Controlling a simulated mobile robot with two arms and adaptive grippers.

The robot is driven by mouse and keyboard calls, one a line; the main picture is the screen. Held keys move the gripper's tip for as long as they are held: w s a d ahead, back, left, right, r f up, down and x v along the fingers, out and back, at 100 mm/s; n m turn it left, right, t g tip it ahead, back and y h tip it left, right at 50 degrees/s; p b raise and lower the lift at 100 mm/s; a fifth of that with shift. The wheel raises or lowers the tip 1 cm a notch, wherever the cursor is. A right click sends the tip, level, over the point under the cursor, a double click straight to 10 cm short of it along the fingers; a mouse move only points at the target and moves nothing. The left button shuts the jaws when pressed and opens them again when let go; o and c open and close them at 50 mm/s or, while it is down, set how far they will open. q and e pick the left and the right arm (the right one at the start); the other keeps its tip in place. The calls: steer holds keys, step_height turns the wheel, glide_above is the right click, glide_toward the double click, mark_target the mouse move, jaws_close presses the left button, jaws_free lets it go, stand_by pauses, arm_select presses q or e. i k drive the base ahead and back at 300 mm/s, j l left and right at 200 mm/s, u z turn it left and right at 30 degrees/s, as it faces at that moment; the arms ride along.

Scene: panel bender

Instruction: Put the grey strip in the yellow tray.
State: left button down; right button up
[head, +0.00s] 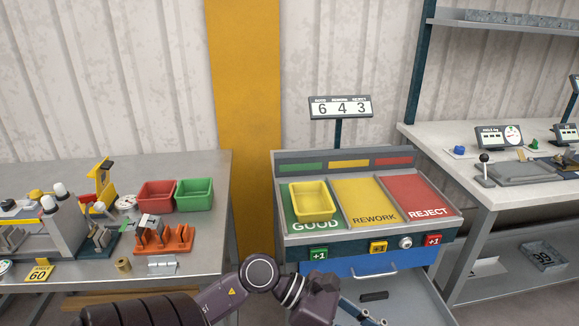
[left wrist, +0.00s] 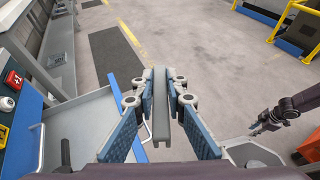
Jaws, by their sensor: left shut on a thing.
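The yellow tray (head: 312,201) sits on the green GOOD field of the sorting console in the head view. My left gripper (left wrist: 161,88) is shut on the grey strip (left wrist: 160,118), a long narrow channel-shaped piece held lengthwise between the blue finger pads. In the head view my left gripper (head: 362,313) is at the bottom edge, low in front of the console and below the tray. The strip cannot be made out there. My right arm shows at the right of the left wrist view, with its gripper (left wrist: 256,127) small and its jaw state unclear.
The console's blue drawer (head: 372,266) is pulled out, with a dark piece (head: 374,296) inside. A red bin (head: 157,196) and a green bin (head: 194,194) stand on the left bench. A white workbench (head: 480,190) stands at right. Open floor shows in the left wrist view.

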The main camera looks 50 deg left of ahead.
mark_target(310, 206)
steer(key=i+u, duration=0.1)
steer(key=u, duration=0.35)
steer(key=i+l+u, duration=0.1)
steer(key=u, duration=0.3)
steer(key=l+u, duration=0.1)
steer(key=u, duration=0.35)
steer(key=i+l+u, duration=0.1)
steer(key=u, duration=0.3)
steer(key=i+l+u, duration=0.2)
steer(key=l+u, duration=0.15)
steer(key=l, duration=0.45)
steer(key=i+l+u, duration=0.1)
steer(key=l+u, duration=0.25)
steer(key=l, duration=0.4)
steer(key=l+u, duration=0.35)
steer(key=l, duration=0.5)
